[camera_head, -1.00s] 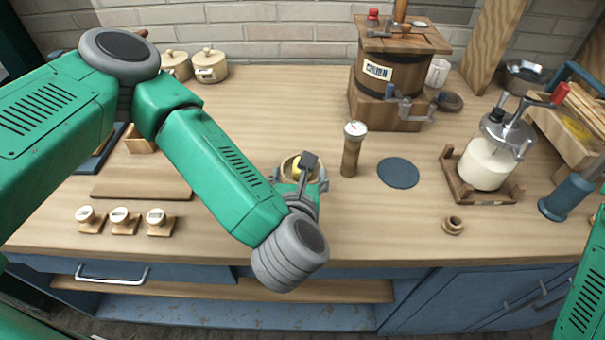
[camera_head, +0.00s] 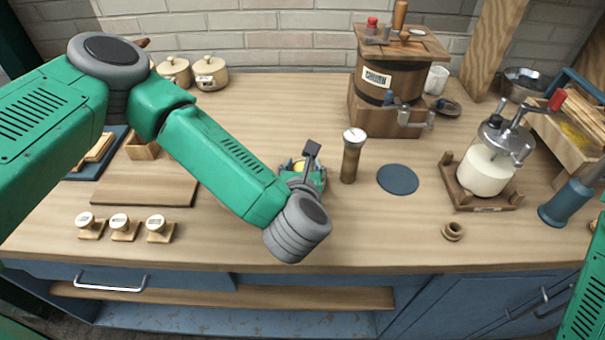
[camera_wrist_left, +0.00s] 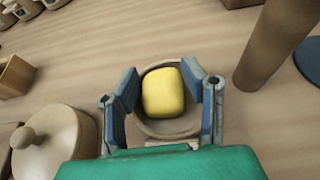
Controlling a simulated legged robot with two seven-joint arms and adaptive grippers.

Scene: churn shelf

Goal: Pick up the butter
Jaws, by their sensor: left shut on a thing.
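The butter is a rounded yellow block (camera_wrist_left: 163,92) in the left wrist view, sitting between the two blue-grey fingers of my left gripper (camera_wrist_left: 165,85). A round pale bowl (camera_wrist_left: 168,128) is seen beneath and around the butter. The fingers are closed in on the butter's two sides. Whether the butter is clear of the bowl cannot be told. In the head view a bit of the yellow butter (camera_head: 299,167) shows past my left gripper (camera_head: 308,172), whose wrist hides most of the bowl. My right gripper is out of view.
A wooden cylinder with a gauge (camera_head: 351,156) stands just right of my left gripper. A blue disc (camera_head: 398,179), a churn (camera_head: 389,75) and a glass jar (camera_head: 486,170) are further right. Lidded pots (camera_head: 211,73) stand at the back left. The front middle counter is clear.

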